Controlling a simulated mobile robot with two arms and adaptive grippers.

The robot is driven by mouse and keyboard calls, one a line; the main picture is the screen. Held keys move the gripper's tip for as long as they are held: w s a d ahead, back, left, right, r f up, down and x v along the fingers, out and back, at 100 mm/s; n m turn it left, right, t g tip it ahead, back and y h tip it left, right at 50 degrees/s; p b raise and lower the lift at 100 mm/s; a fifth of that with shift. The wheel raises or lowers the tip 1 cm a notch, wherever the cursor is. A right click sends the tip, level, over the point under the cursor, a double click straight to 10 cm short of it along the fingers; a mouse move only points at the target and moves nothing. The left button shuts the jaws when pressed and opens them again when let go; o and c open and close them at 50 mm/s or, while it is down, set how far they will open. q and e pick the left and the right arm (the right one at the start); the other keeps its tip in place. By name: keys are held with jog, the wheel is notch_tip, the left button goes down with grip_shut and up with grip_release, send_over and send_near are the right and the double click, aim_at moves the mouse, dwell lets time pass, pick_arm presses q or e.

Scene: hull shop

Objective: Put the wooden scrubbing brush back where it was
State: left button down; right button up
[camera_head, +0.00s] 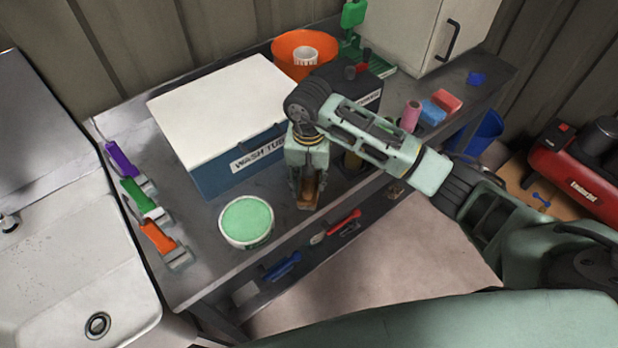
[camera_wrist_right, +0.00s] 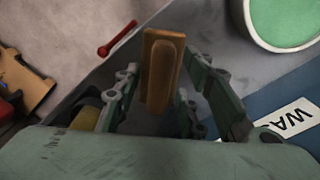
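The wooden scrubbing brush (camera_head: 308,196) is brown and sits between the fingers of my right gripper (camera_head: 307,186), over the front part of the bench, right of the green-filled tub. In the right wrist view the brush (camera_wrist_right: 162,70) lies lengthwise between the two fingers (camera_wrist_right: 162,68), which close in on its sides. The right gripper points down and looks shut on it. I cannot tell whether the brush touches the bench top. My left gripper is not in view.
The round tub (camera_head: 246,222) stands close left of the gripper. The wash tub box (camera_head: 225,165) with a white lid is behind. Scrapers (camera_head: 160,238) lie at the left edge. Pink, blue and red items (camera_head: 447,101) stand right. A lower shelf holds a red-handled tool (camera_head: 343,222).

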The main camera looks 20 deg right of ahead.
jog(key=shift+r+p, duration=0.2)
jog(key=shift+p, duration=0.1)
notch_tip(320, 180, up, 12)
jog(key=b, duration=0.4)
jog(key=shift+f, duration=0.1)
